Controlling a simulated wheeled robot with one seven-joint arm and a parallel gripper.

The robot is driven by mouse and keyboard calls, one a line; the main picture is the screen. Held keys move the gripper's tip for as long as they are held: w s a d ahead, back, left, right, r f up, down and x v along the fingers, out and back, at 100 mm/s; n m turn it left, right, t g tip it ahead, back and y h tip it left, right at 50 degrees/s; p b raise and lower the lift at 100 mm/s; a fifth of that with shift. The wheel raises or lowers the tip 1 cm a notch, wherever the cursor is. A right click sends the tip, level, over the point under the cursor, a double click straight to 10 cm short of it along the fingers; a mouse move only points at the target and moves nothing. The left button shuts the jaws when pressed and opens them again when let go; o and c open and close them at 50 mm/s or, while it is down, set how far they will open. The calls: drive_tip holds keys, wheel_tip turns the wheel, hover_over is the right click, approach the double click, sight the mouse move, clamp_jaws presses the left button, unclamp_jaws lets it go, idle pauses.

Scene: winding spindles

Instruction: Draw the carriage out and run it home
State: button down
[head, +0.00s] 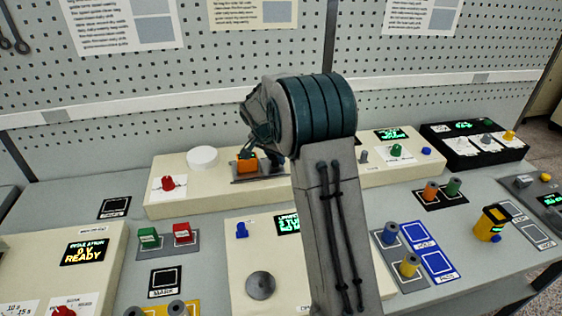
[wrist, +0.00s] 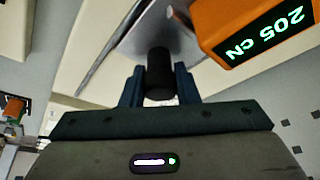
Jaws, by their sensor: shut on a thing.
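An orange block, likely the carriage (head: 247,164), stands on a grey plate (head: 240,180) on the long cream unit at the back of the bench. In the wrist view the orange block (wrist: 222,22) is at the upper right, with a green display reading 205 cN. My gripper (wrist: 158,88) is shut on a short black cylindrical handle (wrist: 158,65). In the head view my gripper (head: 268,158) is beside the orange block, and my arm hides much of the plate to the right. How the handle joins the block is not clear.
A white round disc (head: 203,158) and a red knob (head: 167,183) are left of the plate. A green knob (head: 397,151) is on the same unit, right of my arm. Colored spools (head: 409,265) stand on the bench right of my arm. A pegboard rises behind.

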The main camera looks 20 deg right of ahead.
drive_tip(key=shift+a, duration=0.2)
drive_tip(key=c, duration=1.1)
unclamp_jaws()
drive_tip(key=shift+a, duration=0.15)
drive_tip(key=shift+r, duration=0.15)
drive_tip(key=b+v, duration=0.1)
drive_tip(key=v, duration=1.2)
drive_tip(key=shift+r+b, duration=0.3)
drive_tip(key=shift+r, duration=0.05)
